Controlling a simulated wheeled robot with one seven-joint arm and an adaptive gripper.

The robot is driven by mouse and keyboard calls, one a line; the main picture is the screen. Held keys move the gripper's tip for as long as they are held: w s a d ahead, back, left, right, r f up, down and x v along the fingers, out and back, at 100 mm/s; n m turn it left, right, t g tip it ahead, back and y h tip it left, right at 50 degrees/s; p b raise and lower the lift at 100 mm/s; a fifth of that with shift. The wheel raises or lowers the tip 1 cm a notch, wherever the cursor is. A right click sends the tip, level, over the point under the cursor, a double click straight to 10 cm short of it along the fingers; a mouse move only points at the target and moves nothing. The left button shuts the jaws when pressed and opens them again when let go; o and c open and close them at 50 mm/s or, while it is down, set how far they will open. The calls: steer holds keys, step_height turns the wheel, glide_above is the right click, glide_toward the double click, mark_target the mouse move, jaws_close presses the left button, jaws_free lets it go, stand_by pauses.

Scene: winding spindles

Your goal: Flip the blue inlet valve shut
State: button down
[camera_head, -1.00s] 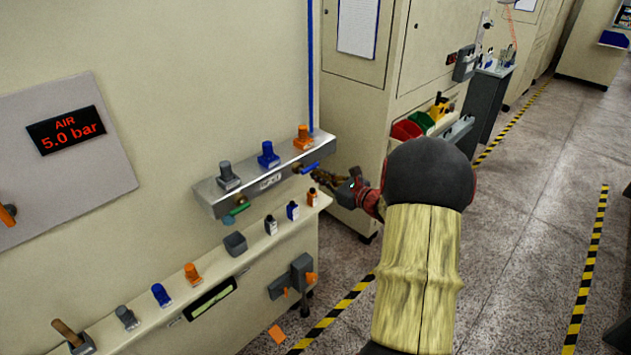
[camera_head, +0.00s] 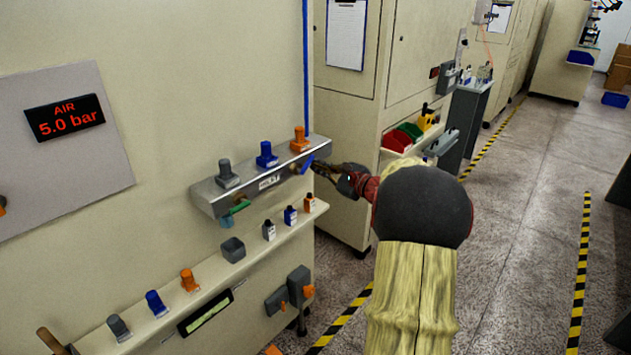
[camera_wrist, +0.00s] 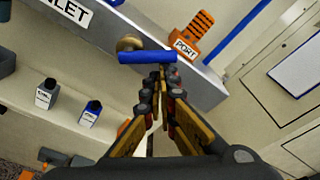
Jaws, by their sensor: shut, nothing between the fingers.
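The blue inlet valve handle (camera_head: 306,165) is a short blue lever at the right end of the grey metal manifold (camera_head: 213,203). In the wrist view the blue handle (camera_wrist: 147,57) lies nearly level across the picture, beside a round brass fitting (camera_wrist: 130,43). My gripper (camera_head: 317,167) comes in from the right, close to the handle. In the wrist view my gripper (camera_wrist: 162,75) is shut and empty, with its fingertips right at the handle's lower edge. I cannot tell whether they touch it. Part of the handle's far side is hidden.
A green lever (camera_head: 240,207) sits at the manifold's left end. Grey, blue (camera_head: 266,155) and orange (camera_head: 300,140) plugs stand on top. A shelf below holds small bottles (camera_head: 290,215) and more plugs. A cabinet (camera_head: 345,130) stands behind my gripper. Open floor lies to the right.

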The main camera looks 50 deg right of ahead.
mark_target(312, 159)
steer(key=shift+a+r, duration=0.2)
steer(key=shift+r, duration=0.65)
steer(key=shift+a+r+b, duration=0.35)
steer(key=shift+a+r, duration=0.1)
steer(key=shift+r, duration=0.2)
steer(key=shift+a+r, duration=0.1)
steer(key=shift+r, duration=0.05)
stand_by(1.1)
